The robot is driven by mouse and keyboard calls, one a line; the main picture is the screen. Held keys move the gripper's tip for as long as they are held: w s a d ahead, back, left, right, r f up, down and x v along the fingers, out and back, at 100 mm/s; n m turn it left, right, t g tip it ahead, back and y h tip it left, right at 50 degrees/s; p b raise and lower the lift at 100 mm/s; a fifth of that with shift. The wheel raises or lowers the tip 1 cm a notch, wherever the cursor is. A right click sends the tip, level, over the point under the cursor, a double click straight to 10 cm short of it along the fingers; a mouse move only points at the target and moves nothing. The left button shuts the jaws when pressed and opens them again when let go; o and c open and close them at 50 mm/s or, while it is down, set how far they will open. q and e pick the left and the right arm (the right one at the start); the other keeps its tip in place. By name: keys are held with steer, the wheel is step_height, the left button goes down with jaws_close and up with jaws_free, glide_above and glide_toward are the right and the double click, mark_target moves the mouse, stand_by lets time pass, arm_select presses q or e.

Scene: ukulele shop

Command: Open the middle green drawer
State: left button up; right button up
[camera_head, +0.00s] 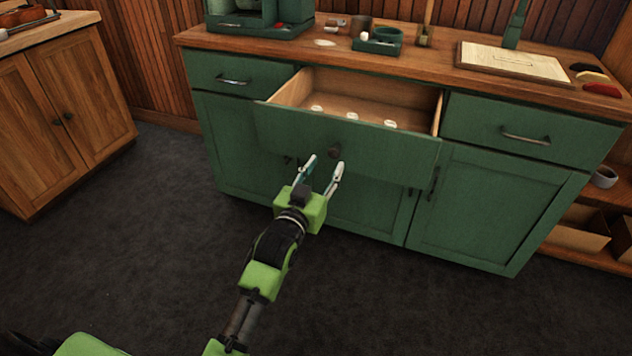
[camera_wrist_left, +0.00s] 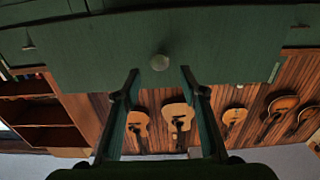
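The middle green drawer (camera_head: 345,146) of the green cabinet is pulled out, and its wooden inside (camera_head: 370,97) shows with several small white round items. Its dark round knob (camera_head: 334,151) is on the front, and the knob also shows in the left wrist view (camera_wrist_left: 160,62). My left gripper (camera_head: 322,166) is open just in front of and below the knob, with its fingers apart and nothing between them. In the left wrist view, the open fingers (camera_wrist_left: 159,78) point at the drawer front, with the knob between and beyond their tips. My right gripper is in neither view.
The left drawer (camera_head: 228,78) and right drawer (camera_head: 530,128) are shut. The wooden top (camera_head: 430,65) holds a green machine (camera_head: 258,14), a small green tray (camera_head: 377,43) and a board (camera_head: 512,62). A wooden cabinet (camera_head: 68,105) stands at left. Dark floor (camera_head: 150,235) is clear.

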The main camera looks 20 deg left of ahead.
arm_select(q)
steer(key=s, duration=0.6)
steer(key=shift+a, duration=0.1)
